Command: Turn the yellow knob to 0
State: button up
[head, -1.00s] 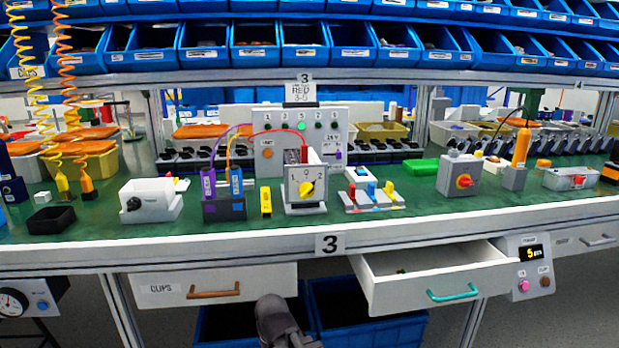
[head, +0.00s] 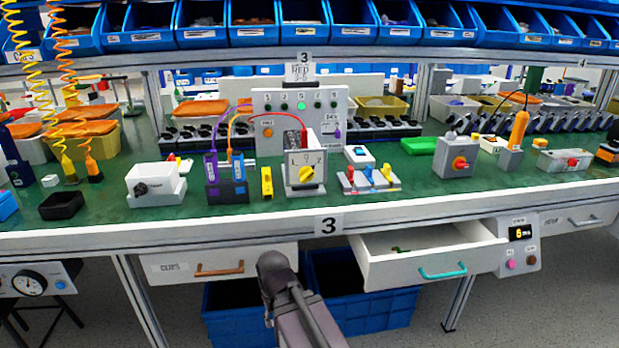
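The yellow knob (head: 306,174) sits on the front face of a white and grey box (head: 306,190), which stands on the green bench top near the picture's middle. Marks lie along an arc above the knob, with a 2 at the right. The knob's pointer looks tilted to the upper right, but it is too small to tell exactly. A grey part of my arm shows at the bottom middle, below the bench edge and well apart from the knob. My gripper's fingers do not show.
An open drawer (head: 420,252) juts out below the bench. A red knob box (head: 455,160) stands further right.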

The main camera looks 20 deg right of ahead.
aim_at(307, 173)
jog(key=z, duration=0.45)
jog(key=k, duration=1)
jog(key=u, duration=0.55)
jog(key=i, duration=0.5)
jog(key=z, duration=0.1)
